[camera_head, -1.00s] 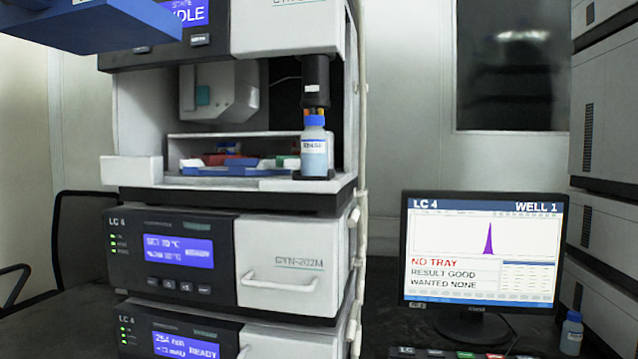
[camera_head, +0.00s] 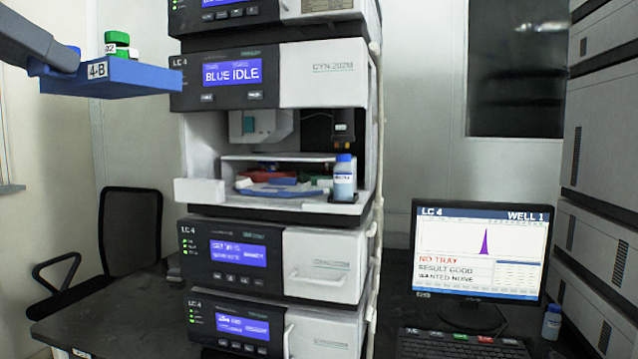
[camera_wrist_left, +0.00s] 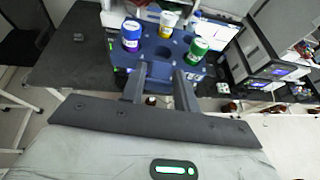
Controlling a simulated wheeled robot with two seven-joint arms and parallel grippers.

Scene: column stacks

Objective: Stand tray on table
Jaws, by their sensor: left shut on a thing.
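The blue tray (camera_head: 110,75), labelled 4-B, is in the air at the upper left of the head view, left of the instrument stack. A green-capped vial (camera_head: 117,42) stands on it. My left gripper (camera_wrist_left: 160,85) is shut on the tray's near edge. The dark table (camera_head: 110,325) lies below, at the lower left; it also shows in the wrist view (camera_wrist_left: 72,65). My right gripper is not in view.
The LC 4 stack (camera_head: 275,180) fills the middle, with an open bay holding coloured trays and a blue-capped bottle (camera_head: 344,180). A monitor (camera_head: 478,250) reads NO TRAY. A black chair (camera_head: 130,230) stands at the left.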

